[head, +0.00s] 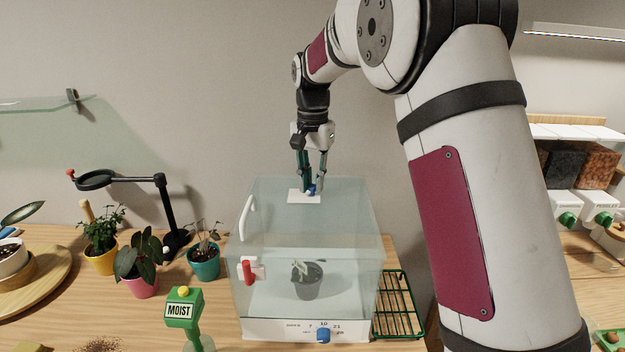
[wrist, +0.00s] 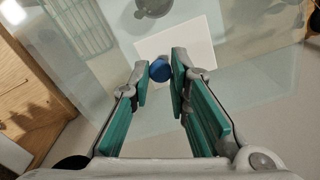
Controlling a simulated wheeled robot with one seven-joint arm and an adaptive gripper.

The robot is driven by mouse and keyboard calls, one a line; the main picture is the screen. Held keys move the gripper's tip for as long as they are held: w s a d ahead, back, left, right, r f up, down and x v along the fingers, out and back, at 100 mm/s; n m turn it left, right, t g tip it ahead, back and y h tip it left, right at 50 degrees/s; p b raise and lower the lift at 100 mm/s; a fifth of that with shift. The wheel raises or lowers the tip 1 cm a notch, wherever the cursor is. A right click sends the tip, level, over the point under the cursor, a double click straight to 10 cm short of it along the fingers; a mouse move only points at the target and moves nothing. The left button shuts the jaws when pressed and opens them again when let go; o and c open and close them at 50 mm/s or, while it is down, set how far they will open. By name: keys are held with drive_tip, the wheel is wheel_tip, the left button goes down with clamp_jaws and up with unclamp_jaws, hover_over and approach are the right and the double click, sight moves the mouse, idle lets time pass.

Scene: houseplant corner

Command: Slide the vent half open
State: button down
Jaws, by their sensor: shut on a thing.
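The vent is a white plate (head: 297,197) on top of the clear glass case (head: 350,215). Its round blue knob (head: 311,190) stands on the plate. In the wrist view the white vent plate (wrist: 190,50) lies beyond the fingers, and the blue knob (wrist: 160,70) sits between the fingertips. My gripper (head: 312,188) reaches straight down from above and is shut on the knob; its teal pads show in the wrist view (wrist: 162,72). The opening under the plate cannot be made out.
The case has a white handle (head: 248,218), a red latch (head: 248,270) and a blue dial (head: 323,335) at its front. A potted plant (head: 306,280) stands inside. A green wire rack (head: 398,305) lies to the right. Potted plants, a moisture meter (head: 184,308) and a lens stand (head: 165,210) are to the left.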

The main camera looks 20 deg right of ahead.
drive_tip(key=d, duration=0.1)
drive_tip(key=s+d, duration=0.1)
drive_tip(key=d, duration=0.1)
drive_tip(key=shift+d, duration=0.25)
drive_tip(key=shift+a, duration=0.1)
drive_tip(key=c, duration=1.5)
unclamp_jaws()
wheel_tip(320, 180, up, 12)
drive_tip(key=shift+r, duration=0.1)
